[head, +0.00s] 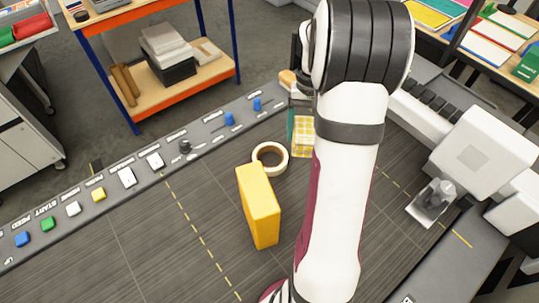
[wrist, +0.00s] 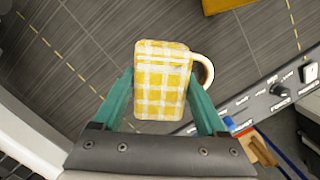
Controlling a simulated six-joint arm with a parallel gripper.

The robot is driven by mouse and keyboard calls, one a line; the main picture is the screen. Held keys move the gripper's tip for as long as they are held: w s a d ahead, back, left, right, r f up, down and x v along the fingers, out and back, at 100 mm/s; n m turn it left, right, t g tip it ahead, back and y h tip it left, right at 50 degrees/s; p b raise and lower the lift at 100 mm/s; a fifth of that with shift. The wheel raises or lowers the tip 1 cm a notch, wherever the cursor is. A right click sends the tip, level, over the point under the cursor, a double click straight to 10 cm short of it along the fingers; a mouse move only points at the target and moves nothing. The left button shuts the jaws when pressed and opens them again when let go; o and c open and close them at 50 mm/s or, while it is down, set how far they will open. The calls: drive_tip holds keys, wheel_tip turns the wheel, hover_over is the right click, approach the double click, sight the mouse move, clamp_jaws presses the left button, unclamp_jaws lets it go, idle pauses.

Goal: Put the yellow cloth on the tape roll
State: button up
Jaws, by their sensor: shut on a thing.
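The yellow-and-white checked cloth (head: 303,142) is a folded pad, held between the two teal fingers of my gripper (wrist: 160,76). In the wrist view the cloth (wrist: 162,92) fills the space between the fingers. The cream tape roll (head: 259,169) lies flat on the dark grey surface, just left of the cloth in the head view. In the wrist view the roll (wrist: 210,69) shows at the cloth's right edge, partly hidden behind it. The cloth's height above the surface is hard to tell. My arm hides part of the gripper in the head view.
A yellow box (head: 261,208) stands just in front of the tape roll; its edge shows at the top of the wrist view (wrist: 226,4). A control strip with buttons (head: 128,177) runs along the far side. A white machine (head: 486,155) stands at right. The surface at left is clear.

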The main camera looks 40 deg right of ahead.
drive_tip(key=shift+s+d+r, duration=0.15)
drive_tip(key=shift+s+d, duration=0.45)
drive_tip(key=shift+s, duration=0.15)
drive_tip(key=shift+w+f+m, duration=0.15)
drive_tip(key=shift+f+m, duration=0.1)
drive_tip(key=shift+m, duration=0.05)
drive_tip(key=w+a+f, duration=0.5)
drive_tip(key=w+f, duration=0.1)
drive_tip(key=w, duration=0.3)
hover_over(270, 159)
wheel_tip(270, 159, down, 4)
drive_tip(key=shift+f, duration=0.2)
drive_tip(key=shift+f, duration=0.15)
drive_tip(key=shift+f, duration=0.25)
drive_tip(key=o, duration=1.3)
